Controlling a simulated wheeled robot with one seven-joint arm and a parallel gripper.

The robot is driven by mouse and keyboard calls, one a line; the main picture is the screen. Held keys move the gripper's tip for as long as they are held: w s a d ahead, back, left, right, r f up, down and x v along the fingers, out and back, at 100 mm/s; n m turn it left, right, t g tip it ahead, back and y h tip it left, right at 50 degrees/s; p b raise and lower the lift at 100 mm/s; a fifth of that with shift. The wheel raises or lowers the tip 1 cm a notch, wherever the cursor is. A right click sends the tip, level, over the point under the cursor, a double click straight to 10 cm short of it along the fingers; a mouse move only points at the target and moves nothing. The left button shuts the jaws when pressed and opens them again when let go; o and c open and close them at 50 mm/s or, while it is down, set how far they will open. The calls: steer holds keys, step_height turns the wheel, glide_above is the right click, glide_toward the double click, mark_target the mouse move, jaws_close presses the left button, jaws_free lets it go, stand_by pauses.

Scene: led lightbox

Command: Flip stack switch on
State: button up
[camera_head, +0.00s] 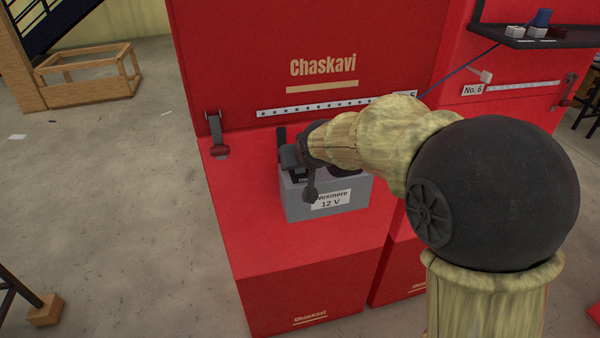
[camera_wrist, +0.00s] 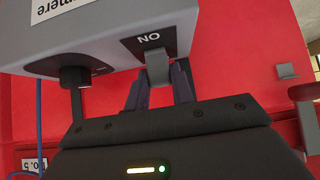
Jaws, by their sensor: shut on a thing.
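A grey box (camera_head: 352,196) labelled "Nexmere 12 V" sits on the red ledge, partly hidden behind my arm. In the wrist view the box (camera_wrist: 110,40) appears upside down, with a black plate marked "ON" (camera_wrist: 148,38). A grey switch lever (camera_wrist: 157,68) sticks out from that plate. My gripper (camera_wrist: 160,86) is shut on the lever, with one dark finger on each side of it. In the head view my gripper (camera_head: 292,157) is at the upper left of the box, and its fingertips are hard to make out there.
A black knob (camera_wrist: 75,77) projects from the box beside the switch. A red upright panel (camera_head: 265,45) marked "Chaskavi" rises behind it. The ledge (camera_head: 260,240) in front of the box is clear.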

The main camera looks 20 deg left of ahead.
steer(key=shift+s+d+f+t+y+b, duration=0.2)
steer(key=shift+t+b, duration=0.25)
steer(key=shift+b, duration=1.2)
steer(key=shift+s+a+f+t+y+b, duration=0.15)
steer(key=shift+t+y+b, duration=0.25)
steer(key=shift+b, duration=1.3)
steer(key=shift+s+d+f+t+y+b, duration=0.15)
steer(key=shift+t+b, duration=0.3)
steer(key=shift+b, duration=1.8)
steer(key=shift+s+d+r+t+y+b, duration=0.2)
steer(key=shift+t+y+b, duration=0.3)
steer(key=shift+b, duration=1)
steer(key=shift+w, duration=0.15)
steer(key=o, duration=1)
steer(key=shift+r, duration=0.1)
